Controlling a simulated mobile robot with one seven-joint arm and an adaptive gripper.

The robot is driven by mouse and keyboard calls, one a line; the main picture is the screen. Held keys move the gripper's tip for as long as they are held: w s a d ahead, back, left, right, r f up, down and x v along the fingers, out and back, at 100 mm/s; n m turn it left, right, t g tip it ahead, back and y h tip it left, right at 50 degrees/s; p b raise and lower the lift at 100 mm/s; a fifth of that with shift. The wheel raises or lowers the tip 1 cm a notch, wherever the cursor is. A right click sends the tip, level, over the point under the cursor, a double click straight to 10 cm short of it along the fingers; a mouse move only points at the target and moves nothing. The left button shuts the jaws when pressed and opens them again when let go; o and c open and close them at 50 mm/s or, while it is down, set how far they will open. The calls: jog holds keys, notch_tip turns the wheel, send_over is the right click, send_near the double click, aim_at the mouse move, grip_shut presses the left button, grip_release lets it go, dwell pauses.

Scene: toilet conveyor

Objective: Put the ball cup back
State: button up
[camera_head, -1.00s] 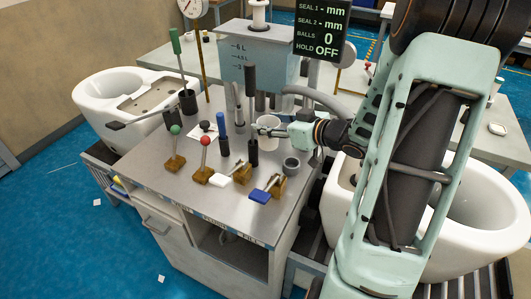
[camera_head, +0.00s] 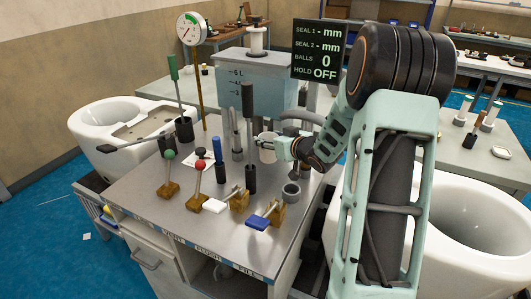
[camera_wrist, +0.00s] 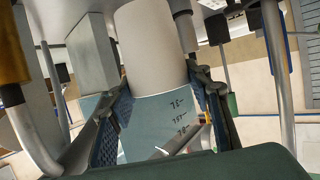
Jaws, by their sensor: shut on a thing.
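The ball cup (camera_head: 267,155) is a plain white cup near the right back of the grey bench top, in front of the blue tank. My gripper (camera_head: 264,140) is shut on it from the right. In the wrist view the white cup (camera_wrist: 150,45) fills the space between the two fingers, with my gripper (camera_wrist: 160,90) on both sides of it. Whether the cup's base touches the bench is hard to tell. A short grey ring-shaped holder (camera_head: 291,192) stands on the bench, in front and to the right of the cup.
A black-handled tool (camera_head: 248,150) stands close left of the cup. Several levers on brass blocks (camera_head: 240,198) line the front. The blue tank (camera_head: 255,80), a curved grey pipe (camera_head: 300,116) and the display (camera_head: 319,48) are behind. White toilets flank the bench.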

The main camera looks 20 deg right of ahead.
aim_at(265, 149)
jog(key=w+f, duration=0.2)
jog(key=f, duration=0.1)
jog(key=shift+w+a+f, duration=0.1)
jog(key=shift+w+a, duration=0.1)
jog(key=shift+w, duration=0.15)
jog(key=shift+f, duration=1.4)
jog(key=shift+f, duration=0.1)
jog(key=o, duration=1.2)
jog(key=shift+f+b, duration=0.1)
jog(key=shift+b, duration=0.2)
jog(key=shift+r, duration=0.2)
jog(key=v, duration=1.2)
jog(key=shift+s+d, duration=0.1)
jog(key=shift+s, duration=0.05)
jog(key=shift+f, duration=0.1)
